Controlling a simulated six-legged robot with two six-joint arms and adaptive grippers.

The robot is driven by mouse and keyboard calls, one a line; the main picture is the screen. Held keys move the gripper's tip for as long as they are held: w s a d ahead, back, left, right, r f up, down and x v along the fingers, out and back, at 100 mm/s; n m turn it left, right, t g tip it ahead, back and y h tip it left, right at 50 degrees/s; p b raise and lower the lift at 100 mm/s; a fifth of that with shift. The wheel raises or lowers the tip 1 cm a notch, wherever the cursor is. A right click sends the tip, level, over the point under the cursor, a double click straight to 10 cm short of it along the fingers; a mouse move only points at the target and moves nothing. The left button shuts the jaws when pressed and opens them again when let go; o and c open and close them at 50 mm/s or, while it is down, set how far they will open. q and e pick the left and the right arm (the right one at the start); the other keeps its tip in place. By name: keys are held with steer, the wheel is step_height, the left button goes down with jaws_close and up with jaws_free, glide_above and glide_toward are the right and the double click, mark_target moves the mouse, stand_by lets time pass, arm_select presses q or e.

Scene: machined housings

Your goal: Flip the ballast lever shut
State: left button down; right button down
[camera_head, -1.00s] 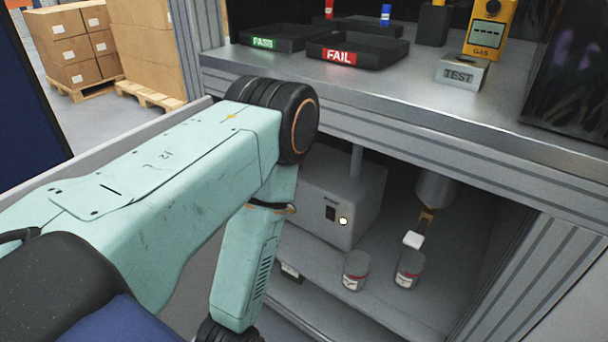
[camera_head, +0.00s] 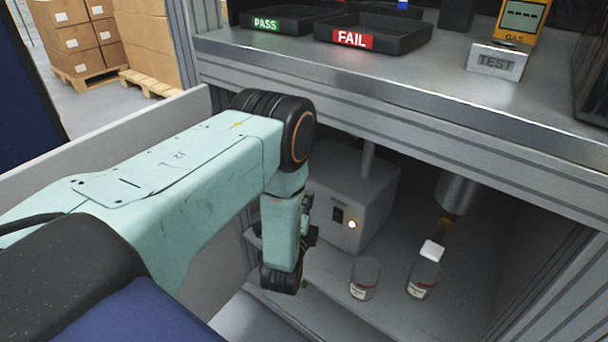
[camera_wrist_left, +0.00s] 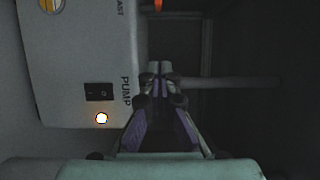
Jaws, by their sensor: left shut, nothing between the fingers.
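The pump box (camera_head: 352,205) is a light grey housing on the lower shelf, with a dark rocker switch and a lit lamp. In the left wrist view, the box (camera_wrist_left: 85,60) is marked PUMP, and a cut-off label ending in "AST" is at the top. A small orange piece (camera_wrist_left: 158,5) shows at the top edge beside that label; I cannot tell whether it is the ballast lever. My left gripper (camera_wrist_left: 155,70) is shut and empty beside the box's PUMP side. In the head view it is mostly hidden by my arm. My right gripper is not in view.
The bench top (camera_head: 420,85) overhangs the shelf. Two jars, one clear (camera_head: 364,280) and one with a white cap (camera_head: 424,275), stand right of the box. A grey cylinder (camera_head: 455,192) hangs above them. A pipe (camera_wrist_left: 235,82) runs behind my fingers.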

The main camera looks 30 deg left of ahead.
arm_select(q)
steer(key=b+x, duration=0.4)
steer(key=x, duration=0.5)
steer(key=shift+w+f, duration=0.2)
steer(key=a+b, duration=0.1)
steer(key=a, duration=0.3)
steer(key=shift+a+r, duration=0.1)
steer(key=shift+a, duration=0.1)
